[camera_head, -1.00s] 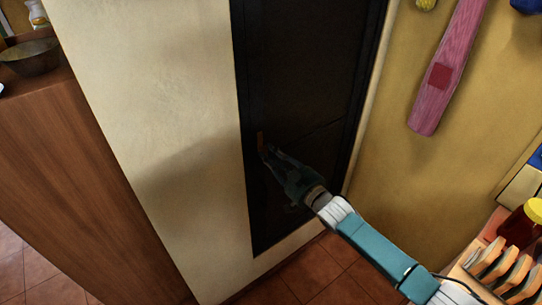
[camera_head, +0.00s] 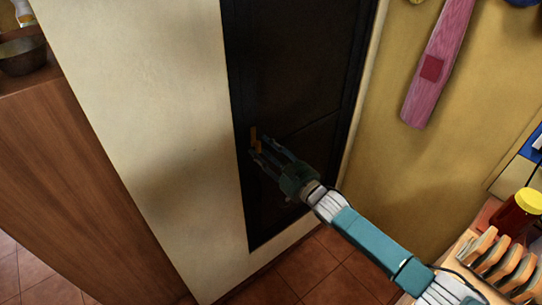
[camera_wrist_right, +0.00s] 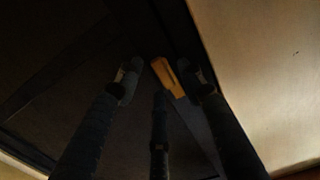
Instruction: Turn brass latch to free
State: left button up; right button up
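The brass latch (camera_head: 254,138) is a small orange-yellow bar near the left edge of a dark door panel (camera_head: 290,75). In the right wrist view the latch (camera_wrist_right: 168,78) stands tilted between my spread fingers, close to the right-hand one. My right gripper (camera_head: 261,150) reaches to the door with its fingertips at the latch. In its wrist view the gripper (camera_wrist_right: 160,82) is open, its fingers apart on both sides of the latch. I cannot tell whether a finger touches it. My left gripper is not in view.
A cream wall (camera_head: 140,100) borders the door on the left, and a yellow wall (camera_head: 405,170) is on the right with a pink board (camera_head: 438,65) hanging on it. A wooden cabinet (camera_head: 70,170) stands at left. A rack (camera_head: 490,265) and a yellow-lidded jar (camera_head: 515,215) are at lower right.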

jog(key=v, duration=1.2)
jog(key=shift+w, duration=0.1)
